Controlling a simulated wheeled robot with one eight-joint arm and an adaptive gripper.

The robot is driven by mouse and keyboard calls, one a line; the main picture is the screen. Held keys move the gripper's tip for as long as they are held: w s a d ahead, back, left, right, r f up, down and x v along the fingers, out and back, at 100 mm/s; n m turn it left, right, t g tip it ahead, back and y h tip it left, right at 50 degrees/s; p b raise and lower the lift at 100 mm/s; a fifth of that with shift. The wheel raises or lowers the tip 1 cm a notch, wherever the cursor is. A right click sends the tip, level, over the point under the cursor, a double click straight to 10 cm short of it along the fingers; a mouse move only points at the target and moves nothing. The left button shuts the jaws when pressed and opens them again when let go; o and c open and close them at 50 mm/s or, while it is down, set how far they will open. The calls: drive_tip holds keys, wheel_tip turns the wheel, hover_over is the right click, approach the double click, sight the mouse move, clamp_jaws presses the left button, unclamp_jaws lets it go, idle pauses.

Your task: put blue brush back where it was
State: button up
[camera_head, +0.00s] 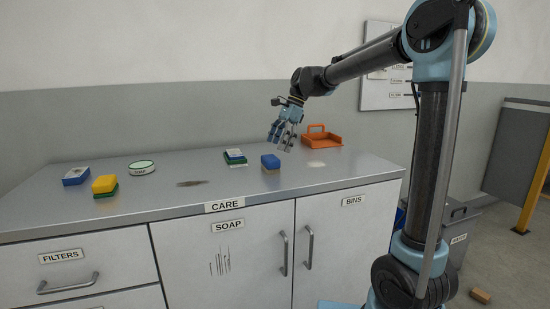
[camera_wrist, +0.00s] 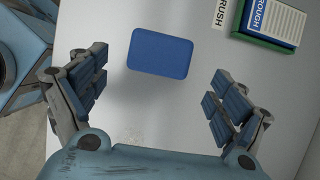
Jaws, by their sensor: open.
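The blue brush (camera_head: 270,161) stands on the grey countertop, blue back up with a tan underside, right of the stacked green, blue and white item. In the wrist view its blue back (camera_wrist: 160,53) lies between and slightly beyond the fingers. My gripper (camera_head: 281,143) is open and empty above the brush, apart from it. In the wrist view my gripper (camera_wrist: 160,64) shows its two fingers spread wide. Where the brush was before is not shown.
The stacked item (camera_head: 235,157) is close left of the brush; an orange dustpan (camera_head: 322,138) is behind right.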

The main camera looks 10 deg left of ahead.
drive_tip(key=shift+v, duration=2.25)
drive_tip(key=s+d+f+n+t+h, duration=0.15)
drive_tip(key=s+d+f+n, duration=0.35)
drive_tip(key=d, duration=0.6)
drive_tip(key=s+d+f+n+t, duration=0.15)
drive_tip(key=s+d+f, duration=0.35)
drive_tip(key=d, duration=0.6)
drive_tip(key=s+d+f+n+t+h, duration=0.1)
drive_tip(key=s+d+f+n, duration=0.4)
drive_tip(key=s+d+f, duration=0.9)
wheel_tip(320, 180, down, 2)
drive_tip(key=shift+s+d+f+t+h, duration=0.2)
drive_tip(key=shift+s+d+t+h, duration=0.2)
drive_tip(key=shift+s+h, duration=0.5)
